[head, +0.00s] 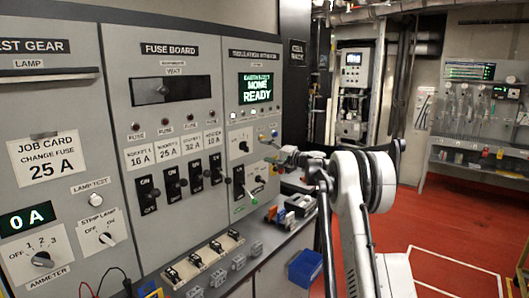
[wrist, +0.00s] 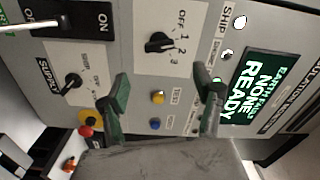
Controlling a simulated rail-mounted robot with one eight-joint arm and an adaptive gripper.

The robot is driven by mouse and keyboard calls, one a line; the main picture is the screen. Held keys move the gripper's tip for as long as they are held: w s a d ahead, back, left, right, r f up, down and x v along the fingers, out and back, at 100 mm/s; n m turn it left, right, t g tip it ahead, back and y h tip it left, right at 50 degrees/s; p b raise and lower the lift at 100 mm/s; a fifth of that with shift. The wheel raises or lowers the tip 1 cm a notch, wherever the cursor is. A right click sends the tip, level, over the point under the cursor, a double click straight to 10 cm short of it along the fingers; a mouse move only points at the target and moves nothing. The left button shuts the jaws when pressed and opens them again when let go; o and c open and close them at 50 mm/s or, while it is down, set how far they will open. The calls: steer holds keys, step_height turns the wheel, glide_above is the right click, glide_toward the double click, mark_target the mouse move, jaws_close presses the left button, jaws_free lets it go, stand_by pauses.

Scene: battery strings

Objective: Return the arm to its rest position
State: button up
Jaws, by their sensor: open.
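My arm (head: 352,190) reaches from the lower right of the head view toward the panel with the green display. My gripper (head: 272,147) is at the arm's far end, close to that panel's controls. In the wrist view my gripper (wrist: 162,90) has its two green fingers spread wide apart, with nothing between them. A yellow button (wrist: 157,97) and a blue button (wrist: 154,123) show on the panel beyond the gap. Whether a fingertip touches the panel cannot be told.
The green display (head: 257,88) reads "READY". A rotary knob (wrist: 158,42) and a supply switch (wrist: 72,80) are near the fingers. Red floor (head: 430,220) lies open at right.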

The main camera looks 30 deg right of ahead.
stand_by(0.4)
steer(key=s+a+r+n+g+b, duration=0.1)
steer(key=s+a+r+n+g, duration=0.1)
steer(key=s+a, duration=0.5)
steer(key=s+a+r+n+g+b, duration=0.1)
steer(key=s+a+r+g, duration=0.1)
steer(key=a, duration=0.9)
steer(key=s+a+n+g+h+b, duration=0.2)
steer(key=s+a+n+g, duration=0.1)
steer(key=s+a, duration=1.05)
steer(key=s+a+f+n+g+h+b, duration=0.15)
steer(key=s+f, duration=0.25)
steer(key=s, duration=0.6)
steer(key=s+a+f+n+h, duration=0.1)
steer(key=s+a+f, duration=0.25)
steer(key=s, duration=0.75)
steer(key=s+f+n+h, duration=0.1)
steer(key=s+f, duration=0.5)
steer(key=s, duration=0.2)
steer(key=s+f+n+h+b, duration=0.1)
steer(key=s+f, duration=0.5)
steer(key=s, duration=0.2)
steer(key=shift+s+d+g, duration=0.3)
steer(key=shift+s+g, duration=0.1)
steer(key=shift+g, duration=0.05)
steer(key=shift+h, duration=0.25)
